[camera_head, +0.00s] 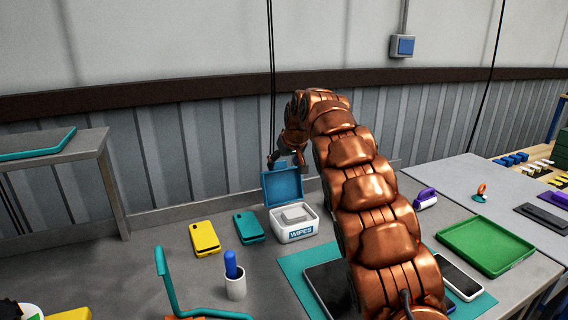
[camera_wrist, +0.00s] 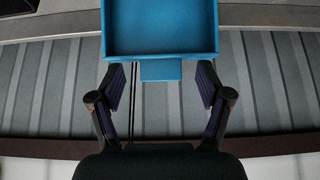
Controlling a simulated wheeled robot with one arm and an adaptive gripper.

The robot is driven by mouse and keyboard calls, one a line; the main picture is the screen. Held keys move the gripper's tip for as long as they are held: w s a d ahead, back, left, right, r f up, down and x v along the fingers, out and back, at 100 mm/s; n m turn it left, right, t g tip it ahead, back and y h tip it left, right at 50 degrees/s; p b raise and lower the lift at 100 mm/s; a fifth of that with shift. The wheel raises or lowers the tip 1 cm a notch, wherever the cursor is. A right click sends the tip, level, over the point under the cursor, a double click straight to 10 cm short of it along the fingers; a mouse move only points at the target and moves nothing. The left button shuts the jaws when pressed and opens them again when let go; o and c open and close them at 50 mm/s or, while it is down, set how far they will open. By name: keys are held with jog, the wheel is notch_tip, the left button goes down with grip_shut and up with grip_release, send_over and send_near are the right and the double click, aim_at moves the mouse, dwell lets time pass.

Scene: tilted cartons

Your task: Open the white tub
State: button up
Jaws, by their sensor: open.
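The white tub (camera_head: 296,233), marked WIPES, stands on the grey table with white contents showing inside. Its blue lid (camera_head: 282,185) is raised, standing upright at the tub's back edge. In the wrist view the lid (camera_wrist: 160,28) fills the top middle, with its small tab (camera_wrist: 160,71) pointing toward my gripper. My gripper (camera_wrist: 161,80) is open, its two fingers on either side of the tab with gaps visible. In the head view my gripper (camera_head: 284,160) is at the top of the lid, partly hidden by my arm; whether it touches the lid cannot be told.
A yellow case (camera_head: 204,238) and a teal case (camera_head: 249,227) lie left of the tub. A white cup (camera_head: 236,287) with a blue item stands in front. A green tray (camera_head: 485,245) and a purple-handled item (camera_head: 425,198) are on the right. The wall is close behind.

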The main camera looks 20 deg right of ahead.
jog(key=shift+s+r, duration=0.1)
jog(key=shift+r, duration=0.05)
jog(key=v, duration=1.1)
jog(key=shift+r, duration=0.35)
jog(key=shift+s, duration=0.2)
